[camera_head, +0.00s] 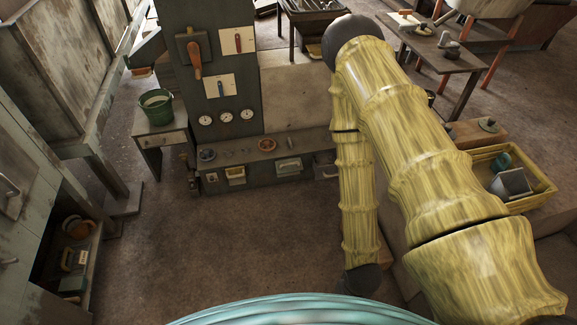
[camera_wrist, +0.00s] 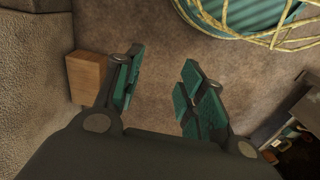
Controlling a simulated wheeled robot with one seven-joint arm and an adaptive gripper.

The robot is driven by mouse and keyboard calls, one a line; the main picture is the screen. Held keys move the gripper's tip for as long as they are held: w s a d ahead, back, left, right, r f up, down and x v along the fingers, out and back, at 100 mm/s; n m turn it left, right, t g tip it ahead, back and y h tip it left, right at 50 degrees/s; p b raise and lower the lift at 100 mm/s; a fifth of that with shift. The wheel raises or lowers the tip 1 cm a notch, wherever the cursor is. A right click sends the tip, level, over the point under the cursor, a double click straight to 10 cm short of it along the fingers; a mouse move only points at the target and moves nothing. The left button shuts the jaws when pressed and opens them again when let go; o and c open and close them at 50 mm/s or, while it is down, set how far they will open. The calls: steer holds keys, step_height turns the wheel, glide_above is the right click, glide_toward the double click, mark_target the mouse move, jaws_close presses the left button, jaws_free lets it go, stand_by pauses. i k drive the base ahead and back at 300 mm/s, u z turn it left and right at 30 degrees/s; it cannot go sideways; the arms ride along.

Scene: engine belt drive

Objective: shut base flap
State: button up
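I cannot tell for sure which part is the base flap. A low dark base unit (camera_head: 265,158) runs along the foot of the tall control panel (camera_head: 215,70) in the head view. Its front carries small pale fittings, one at the left (camera_head: 235,175) and one further right (camera_head: 288,166); whether either is a hinged flap is too small to tell. My gripper (camera_wrist: 158,92) shows in the wrist view with its green-padded fingers apart and nothing between them. It hangs over bare brown floor. In the head view my gripper is hidden, beyond the low end of my arm.
A wooden block (camera_wrist: 87,76) stands left of my fingers in the wrist view. A cabinet with an open lower shelf (camera_head: 80,255) stands at the left of the head view. A green bucket (camera_head: 156,106) sits on a small table. Floor (camera_head: 210,250) before the base unit is clear.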

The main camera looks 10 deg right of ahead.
mark_target(289, 164)
steer(key=u, duration=0.05)
steer(key=i, duration=1.15)
steer(key=u, duration=0.4)
